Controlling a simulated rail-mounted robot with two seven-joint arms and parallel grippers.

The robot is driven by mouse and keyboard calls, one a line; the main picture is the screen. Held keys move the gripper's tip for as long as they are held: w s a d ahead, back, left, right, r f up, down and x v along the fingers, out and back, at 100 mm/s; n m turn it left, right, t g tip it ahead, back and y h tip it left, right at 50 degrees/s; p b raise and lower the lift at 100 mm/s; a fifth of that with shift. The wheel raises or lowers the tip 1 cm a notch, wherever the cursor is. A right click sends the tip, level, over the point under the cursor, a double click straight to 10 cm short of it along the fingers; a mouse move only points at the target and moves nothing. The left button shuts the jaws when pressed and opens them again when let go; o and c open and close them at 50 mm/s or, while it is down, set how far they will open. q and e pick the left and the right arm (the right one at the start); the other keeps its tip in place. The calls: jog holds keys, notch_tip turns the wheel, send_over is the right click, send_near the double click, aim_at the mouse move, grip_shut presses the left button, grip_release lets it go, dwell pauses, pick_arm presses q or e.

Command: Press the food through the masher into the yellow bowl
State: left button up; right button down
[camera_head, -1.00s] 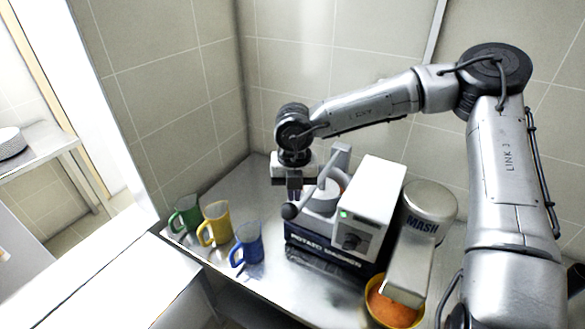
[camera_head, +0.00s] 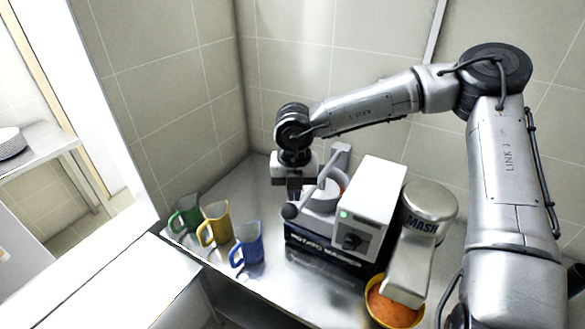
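The potato masher (camera_head: 368,200) stands on the metal counter, a white and dark blue machine with a small green light. Its grey lever has a dark ball knob (camera_head: 289,212). Its chute, lettered MASH (camera_head: 420,224), slopes down at the right. The yellow bowl (camera_head: 383,317) sits under the chute end and holds orange mash (camera_head: 391,306). My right gripper (camera_head: 294,193) points down behind the lever, close to the knob. Its fingertips are small and partly hidden, so I cannot tell whether they are open or touch the lever. My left gripper is not in view.
A green pitcher (camera_head: 187,213), a yellow pitcher (camera_head: 217,226) and a blue pitcher (camera_head: 250,243) stand in a row left of the masher. A tiled wall is close behind. Bare counter (camera_head: 238,190) lies behind the pitchers. Plates (camera_head: 10,143) sit on a far shelf.

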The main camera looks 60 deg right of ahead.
jog(key=shift+r, duration=0.1)
notch_tip(320, 180, up, 16)
jog(key=p, duration=0.7)
jog(key=shift+p, duration=0.4)
dwell(0.7)
dwell(0.6)
dwell(0.6)
